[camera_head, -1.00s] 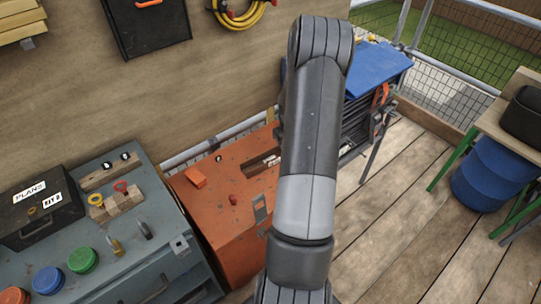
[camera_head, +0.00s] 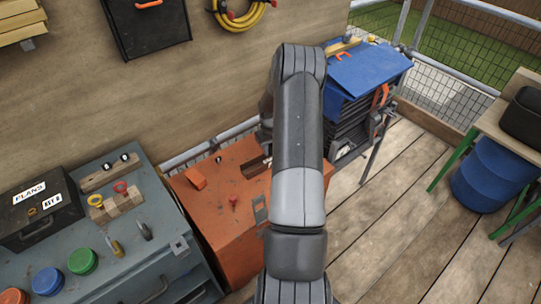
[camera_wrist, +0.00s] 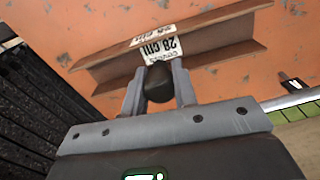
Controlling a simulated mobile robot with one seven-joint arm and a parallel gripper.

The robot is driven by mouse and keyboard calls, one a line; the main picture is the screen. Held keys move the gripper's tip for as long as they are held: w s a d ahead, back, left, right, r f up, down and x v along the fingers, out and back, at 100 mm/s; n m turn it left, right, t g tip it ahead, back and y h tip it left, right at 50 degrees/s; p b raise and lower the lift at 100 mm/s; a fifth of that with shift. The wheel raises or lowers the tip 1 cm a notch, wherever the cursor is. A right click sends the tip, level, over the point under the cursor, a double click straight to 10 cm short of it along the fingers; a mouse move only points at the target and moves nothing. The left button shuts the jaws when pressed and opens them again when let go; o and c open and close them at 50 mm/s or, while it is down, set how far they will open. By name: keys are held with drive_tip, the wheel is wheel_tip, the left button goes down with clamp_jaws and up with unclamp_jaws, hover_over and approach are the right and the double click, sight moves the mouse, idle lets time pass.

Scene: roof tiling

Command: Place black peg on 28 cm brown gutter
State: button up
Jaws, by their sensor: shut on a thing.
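My gripper (camera_wrist: 160,76) is shut on the black peg (camera_wrist: 158,84), a dark rounded piece between the two fingers in the wrist view. The brown gutter (camera_wrist: 212,40) is an angled length with a white "28 cm" label (camera_wrist: 172,46), lying on the orange chest (camera_wrist: 100,22). The peg and fingertips are in front of the gutter's near edge, by the label; I cannot tell whether they touch it. In the head view, part of the gutter (camera_head: 254,168) shows on the orange chest (camera_head: 208,210); my arm hides the rest, and the gripper is not clearly seen.
An orange block (camera_head: 195,176) and a small red piece (camera_head: 233,201) are on the chest. A grey cabinet (camera_head: 110,262) with pegs, wooden holders and coloured lids stands left. A blue-topped dark tool stack (camera_head: 366,70) stands behind on the right.

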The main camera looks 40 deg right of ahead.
drive_tip(key=shift+f, duration=2)
drive_tip(key=shift+f, duration=0.15)
drive_tip(key=o, duration=0.9)
drive_tip(key=shift+o, duration=0.2)
